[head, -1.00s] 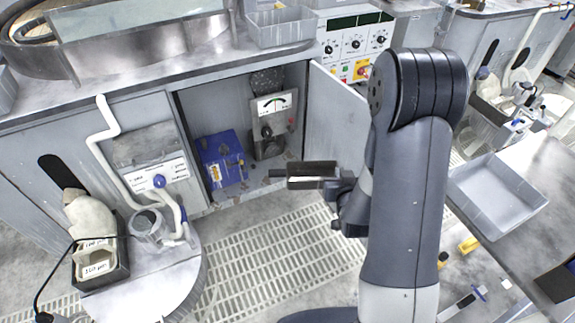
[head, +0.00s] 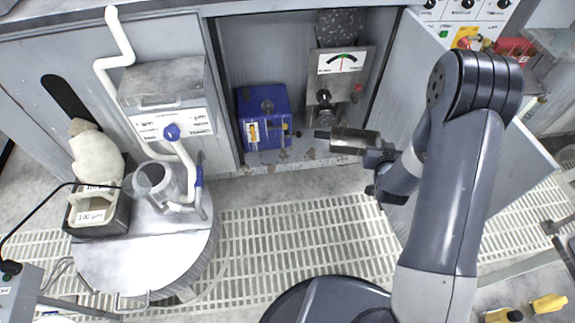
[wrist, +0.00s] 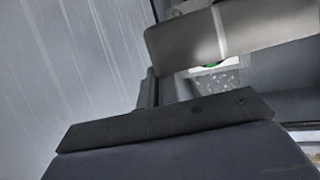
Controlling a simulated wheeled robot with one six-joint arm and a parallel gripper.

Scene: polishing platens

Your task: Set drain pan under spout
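A bent white pipe (head: 113,45) runs down the cabinet front to the left. A valve with a blue knob (head: 172,131) and a pipe stands above a round metal drum (head: 145,262). I cannot tell which outlet is the spout.
The open cabinet holds a blue box (head: 265,108) and a gauge unit (head: 341,63). Its grey door (head: 410,50) stands open behind my arm. The floor grating (head: 290,235) before the cabinet looks clear.

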